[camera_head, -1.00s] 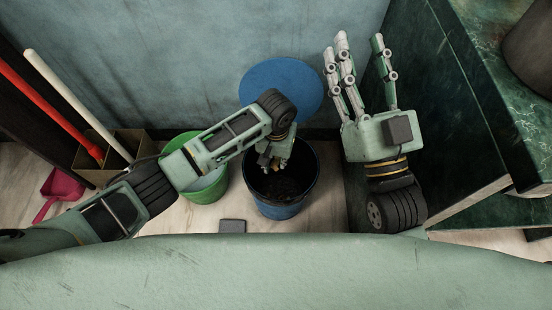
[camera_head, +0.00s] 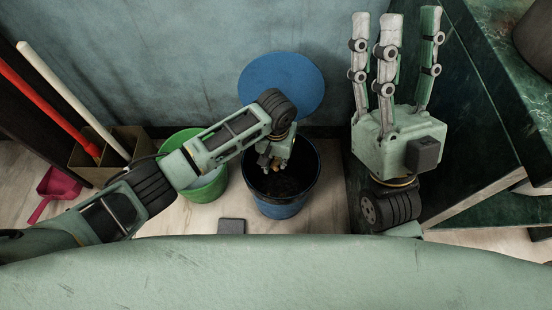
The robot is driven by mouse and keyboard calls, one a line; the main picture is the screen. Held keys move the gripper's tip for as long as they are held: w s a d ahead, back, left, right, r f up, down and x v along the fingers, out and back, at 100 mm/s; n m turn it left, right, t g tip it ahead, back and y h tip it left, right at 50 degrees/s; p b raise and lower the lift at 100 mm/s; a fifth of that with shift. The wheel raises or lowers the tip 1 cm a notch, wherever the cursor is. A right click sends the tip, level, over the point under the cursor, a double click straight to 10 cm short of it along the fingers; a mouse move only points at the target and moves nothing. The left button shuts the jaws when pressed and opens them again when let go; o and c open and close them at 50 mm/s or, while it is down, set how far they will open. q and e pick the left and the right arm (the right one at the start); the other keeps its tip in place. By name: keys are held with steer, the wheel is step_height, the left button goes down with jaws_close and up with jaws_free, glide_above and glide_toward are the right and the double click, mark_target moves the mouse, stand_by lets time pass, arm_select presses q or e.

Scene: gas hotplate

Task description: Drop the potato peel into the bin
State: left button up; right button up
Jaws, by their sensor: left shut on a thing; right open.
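The bin (camera_head: 281,209) is a round blue bucket with a dark inside, standing open on the floor at the middle. Its blue round lid (camera_head: 281,84) is up behind it against the wall. My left gripper (camera_head: 271,165) points down at the bin's mouth, over its back part. It is shut on a small brownish-yellow thing, the potato peel (camera_head: 264,170), mostly hidden by the fingers. My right gripper (camera_head: 396,50) is raised to the right of the bin, with its fingers pointing up, spread open and empty.
A green bucket (camera_head: 208,188) stands left of the bin. A brown box (camera_head: 112,152) with red and white handles and a pink dustpan (camera_head: 59,187) are further left. A dark green marble counter (camera_head: 475,100) is at the right. A small grey pad (camera_head: 231,226) lies in front.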

mark_target(276, 162)
arm_select(q)
steer(key=o, duration=0.9)
step_height(276, 162, up, 12)
stand_by(0.6)
